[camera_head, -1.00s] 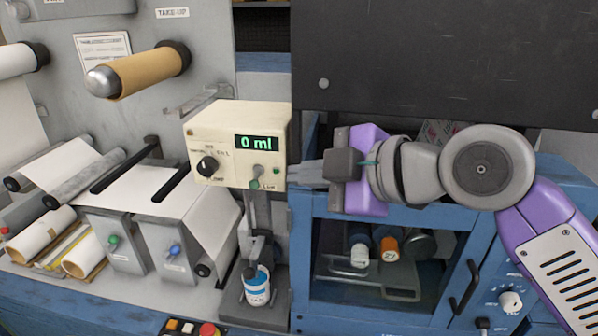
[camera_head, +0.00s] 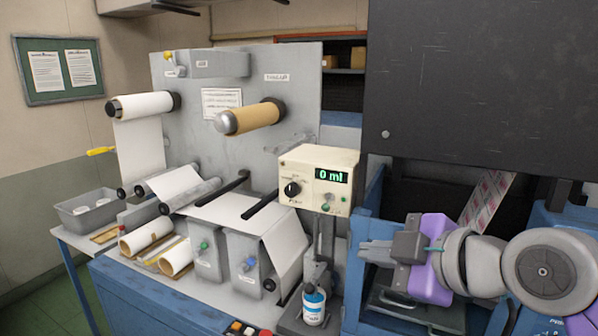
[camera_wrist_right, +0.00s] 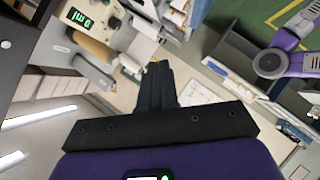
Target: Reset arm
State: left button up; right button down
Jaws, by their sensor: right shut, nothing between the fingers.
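My right gripper (camera_head: 376,251) is in the lower right of the head view, on a purple and grey arm that comes in from the right. In the right wrist view the shut dark fingers (camera_wrist_right: 156,88) show at the centre. A purple and grey arm link (camera_wrist_right: 272,65) of mine shows at the right of that view. My left gripper does not show in the head view.
A white and blue bottle (camera_head: 314,307) stands under the dosing box. The rewinder has a brown take-up roll (camera_head: 250,118) and a white roll (camera_head: 140,106). A dark panel (camera_head: 470,80) hangs above my right arm. A grey bin (camera_head: 88,210) stands at the left.

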jog(key=w+a+f+m+g, duration=0.1)
jog(key=w+f, duration=0.5)
jog(key=w, duration=0.2)
jog(key=w+a+f+m+g+h, duration=0.15)
jog(key=w+f+m, duration=0.25)
jog(key=f, duration=1.1)
jog(key=w+f+m+g+h, duration=0.1)
jog(key=w+f+m+g, duration=0.15)
jog(key=f, duration=1.25)
jog(key=s+d+f+m+g+h, duration=0.1)
jog(key=s+f+m, duration=0.3)
jog(key=f, duration=0.8)
jog(key=s+d+f+m+g, duration=0.1)
jog(key=s+f+m+g, duration=0.3)
jog(key=f, duration=0.8)
jog(key=s+f+m, duration=0.2)
jog(key=s+f, duration=0.3)
jog(key=s, duration=0.3)
jog(key=s+f+m, duration=0.2)
jog(key=s+f, duration=0.3)
jog(key=s, duration=0.3)
jog(key=shift+s+a+f, duration=0.2)
jog(key=shift+s+a, duration=0.1)
jog(key=shift+s, duration=0.1)
